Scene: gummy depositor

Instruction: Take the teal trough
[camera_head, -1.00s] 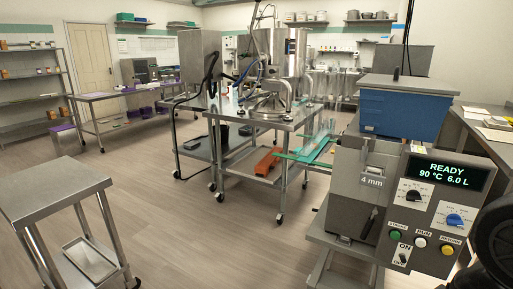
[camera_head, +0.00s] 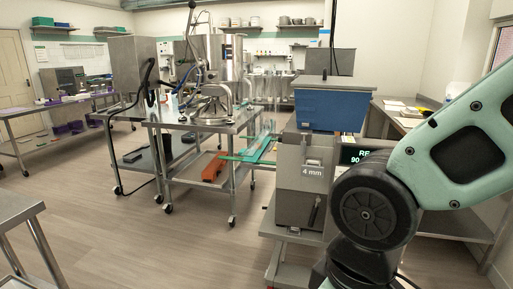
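A long teal piece (camera_head: 257,148), which looks like the teal trough, lies between the steel trolley and the grey machine in the head view. It is small in the picture, with clear upright panels beside it, and I cannot tell exactly what it rests on. An orange trough-like piece (camera_head: 213,168) lies on the trolley's lower shelf. My arm fills the right side of the view, far nearer to me than the teal piece. My gripper is out of view.
The grey machine (camera_head: 303,175) marked 4 mm, with a blue hopper (camera_head: 331,108), stands right of the teal piece; my arm covers most of its display. A steel trolley (camera_head: 205,127) stands left of it. A steel table (camera_head: 14,207) is at near left. Open floor (camera_head: 130,230) lies between.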

